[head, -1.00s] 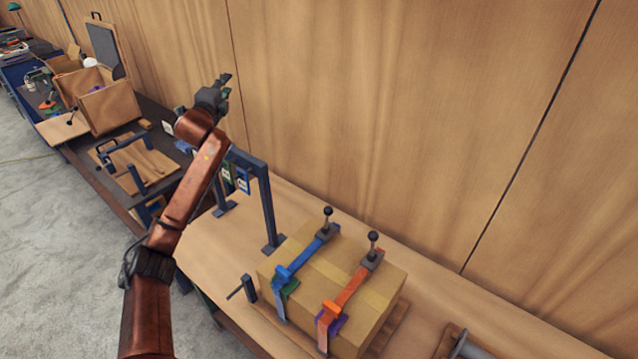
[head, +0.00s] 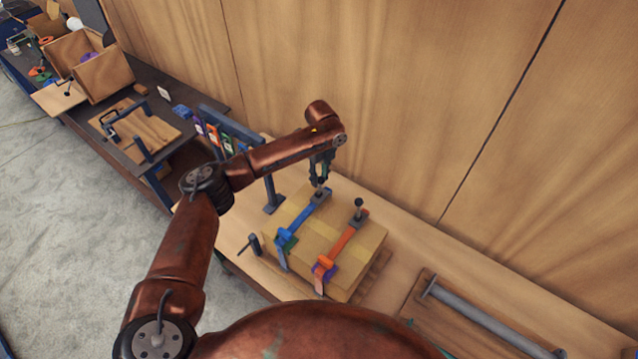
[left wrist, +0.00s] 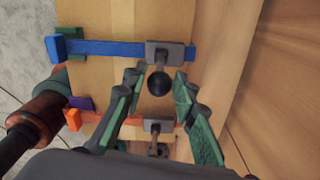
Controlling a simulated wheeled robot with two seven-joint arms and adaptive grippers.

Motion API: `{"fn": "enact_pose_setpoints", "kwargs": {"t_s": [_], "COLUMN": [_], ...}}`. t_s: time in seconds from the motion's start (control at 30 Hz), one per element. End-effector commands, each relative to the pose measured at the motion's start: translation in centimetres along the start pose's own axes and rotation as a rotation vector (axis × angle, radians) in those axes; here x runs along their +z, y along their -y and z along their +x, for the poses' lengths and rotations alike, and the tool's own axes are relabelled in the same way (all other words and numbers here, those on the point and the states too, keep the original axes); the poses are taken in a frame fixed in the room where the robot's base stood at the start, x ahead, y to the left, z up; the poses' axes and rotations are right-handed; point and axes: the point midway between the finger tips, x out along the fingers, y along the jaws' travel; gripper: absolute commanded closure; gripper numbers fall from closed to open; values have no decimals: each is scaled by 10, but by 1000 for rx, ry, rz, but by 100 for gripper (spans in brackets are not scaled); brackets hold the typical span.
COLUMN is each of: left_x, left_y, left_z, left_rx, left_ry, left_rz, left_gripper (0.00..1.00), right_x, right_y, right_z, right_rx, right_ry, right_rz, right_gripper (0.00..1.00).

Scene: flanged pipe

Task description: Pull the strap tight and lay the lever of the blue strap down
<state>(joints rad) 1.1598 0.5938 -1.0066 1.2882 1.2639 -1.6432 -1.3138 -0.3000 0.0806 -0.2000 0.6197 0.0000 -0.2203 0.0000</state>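A cardboard box (head: 345,246) on the workbench carries a blue strap (head: 303,217) and an orange strap (head: 341,243). The blue strap's lever buckle (left wrist: 171,54) is grey, with a black ball knob (left wrist: 159,83) standing up. My left gripper (head: 321,182) is above the blue strap's buckle, pointing down. In the left wrist view its green-padded fingers (left wrist: 158,76) are apart on either side of the knob, with gaps showing. In the head view the gripper hides the knob. My right gripper is not in view.
The orange strap's lever (head: 359,208) stands upright close to the right of my left gripper. A dark post frame (head: 272,192) stands left of the box, and a pipe (head: 480,318) lies on a board to the right. The wooden wall (head: 420,90) rises behind.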

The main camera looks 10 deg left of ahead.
Motion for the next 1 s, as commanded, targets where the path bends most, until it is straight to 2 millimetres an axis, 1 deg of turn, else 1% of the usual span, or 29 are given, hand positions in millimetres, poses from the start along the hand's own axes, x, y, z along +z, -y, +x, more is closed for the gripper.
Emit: {"fn": "enact_pose_setpoints", "kwargs": {"t_s": [0.03,0.2,0.3,0.4,0.5,0.7,1.0], "left_x": [-1,-1,0,0,0,0,0], "left_y": [-1,0,0,1,1,1,1], "left_z": [8,33,44,51,54,54,54], "left_rx": [4,1,-1,-3,-3,-3,-4], "left_ry": [-1,-1,0,0,1,1,1], "left_rz": [1,0,-1,0,0,0,0], "left_gripper": [74,74,74,74,74,74,94], "right_x": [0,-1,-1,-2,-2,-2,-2], "right_y": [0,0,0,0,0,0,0], "right_z": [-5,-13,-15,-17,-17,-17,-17], "right_rx": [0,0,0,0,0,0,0], "right_ry": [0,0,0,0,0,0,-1], "right_rz": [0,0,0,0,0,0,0], "right_gripper": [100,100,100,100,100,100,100]}}
